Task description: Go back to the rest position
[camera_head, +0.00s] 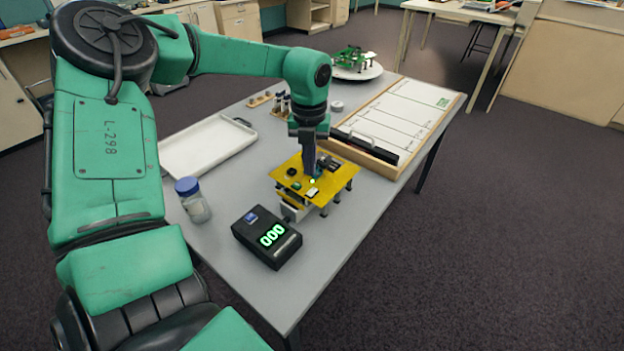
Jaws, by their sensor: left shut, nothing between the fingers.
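My left arm comes in from the left and reaches out over the grey table (345,262). Its gripper (309,172) points down and is shut and empty, with its tips at the yellow board (325,187). I cannot tell whether the tips touch the board. The board stands on short dark legs and carries small black parts and a lit green light. My right gripper is not in view.
A black box with a green "000" display (267,238) stands in front of the board. A blue-lidded jar (194,203) and a white tray (207,147) are at left. A whiteboard panel (405,112) lies at right. A round white stand (357,72) is at the back.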

